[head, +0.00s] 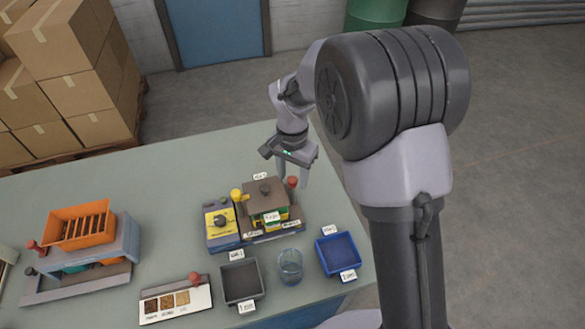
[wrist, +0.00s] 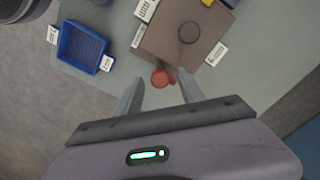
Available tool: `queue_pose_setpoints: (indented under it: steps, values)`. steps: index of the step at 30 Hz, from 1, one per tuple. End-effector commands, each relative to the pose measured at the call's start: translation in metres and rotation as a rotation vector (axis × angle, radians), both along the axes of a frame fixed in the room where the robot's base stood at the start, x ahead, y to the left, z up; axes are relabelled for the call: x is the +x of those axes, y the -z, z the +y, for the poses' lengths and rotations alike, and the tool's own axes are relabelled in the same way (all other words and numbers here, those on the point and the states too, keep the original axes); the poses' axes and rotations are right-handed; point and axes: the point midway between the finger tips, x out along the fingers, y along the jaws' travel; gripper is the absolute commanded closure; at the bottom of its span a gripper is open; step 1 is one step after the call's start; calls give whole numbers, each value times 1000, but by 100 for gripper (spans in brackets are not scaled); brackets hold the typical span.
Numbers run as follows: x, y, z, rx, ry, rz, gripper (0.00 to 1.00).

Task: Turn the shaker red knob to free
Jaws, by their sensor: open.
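A red knob (head: 292,182) stands at the right side of a brown-topped device (head: 265,190) on the table. It also shows in the wrist view (wrist: 160,78), close to the device's edge. My gripper (head: 294,170) points down over this knob with its fingers open. In the wrist view my gripper (wrist: 160,80) has one fingertip on each side of the knob, and no contact is visible. The small labels are too blurred to read, so I cannot tell the knob's setting. Other red knobs are on the orange-hopper machine (head: 31,245) and the sample panel (head: 194,278).
A yellow box with a black knob (head: 220,222) adjoins the device. A grey tray (head: 226,290), a clear beaker (head: 290,266) and a blue tray (head: 322,258) stand in front. The table behind the device is clear. Stacked cartons (head: 75,55) are at the back left.

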Motion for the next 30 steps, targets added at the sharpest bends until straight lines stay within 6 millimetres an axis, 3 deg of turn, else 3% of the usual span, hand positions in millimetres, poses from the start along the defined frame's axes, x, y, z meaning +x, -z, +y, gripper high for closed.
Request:
queue_pose_setpoints:
  steps: [4,9,15,21,30]
  values:
    - [1,-33,0,2,1,-5,53]
    - [1,-93,0,1,0,-5,53]
    - [1,-149,0,2,1,-5,53]
    - [0,-172,0,0,0,-2,53]
    - [0,-173,0,0,0,-1,53]
